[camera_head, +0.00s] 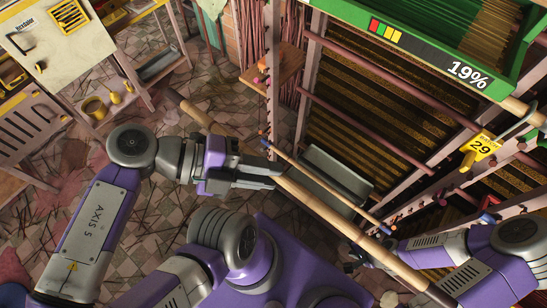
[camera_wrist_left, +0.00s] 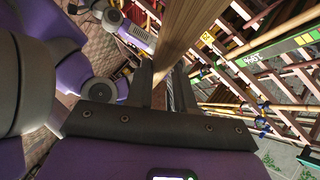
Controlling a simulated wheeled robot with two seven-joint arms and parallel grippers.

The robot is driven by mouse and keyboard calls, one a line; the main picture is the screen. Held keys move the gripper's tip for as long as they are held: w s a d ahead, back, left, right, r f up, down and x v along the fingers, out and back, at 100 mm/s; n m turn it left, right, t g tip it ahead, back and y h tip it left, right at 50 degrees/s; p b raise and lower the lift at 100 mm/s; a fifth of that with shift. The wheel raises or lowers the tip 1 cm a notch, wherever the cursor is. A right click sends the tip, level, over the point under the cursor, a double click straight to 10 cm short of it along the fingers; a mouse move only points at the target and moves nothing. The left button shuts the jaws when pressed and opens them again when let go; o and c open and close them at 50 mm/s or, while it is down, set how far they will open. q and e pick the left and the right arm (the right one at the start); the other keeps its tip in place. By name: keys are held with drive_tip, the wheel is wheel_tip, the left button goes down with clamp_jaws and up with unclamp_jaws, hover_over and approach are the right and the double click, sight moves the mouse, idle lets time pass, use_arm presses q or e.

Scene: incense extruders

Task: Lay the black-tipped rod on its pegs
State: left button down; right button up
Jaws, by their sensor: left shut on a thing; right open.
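A long wooden rod (camera_head: 315,205) runs diagonally across the head view, from the upper left down to the lower right edge. My left gripper (camera_head: 278,176) is shut on it, and the rod (camera_wrist_left: 188,40) also rises large between the fingers in the left wrist view.
A thinner rod with blue ends (camera_head: 335,188) lies parallel, just behind the held rod. A grey trough (camera_head: 335,172) sits below the rack.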

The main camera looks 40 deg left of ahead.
use_arm(q)
drive_tip(key=s+b, duration=0.2)
drive_tip(key=s, duration=0.8)
drive_tip(key=shift+s+a+b, duration=0.15)
drive_tip(key=shift+s+b, duration=0.1)
drive_tip(key=shift+b, duration=0.1)
drive_tip(key=shift+w, duration=0.1)
idle(1.1)
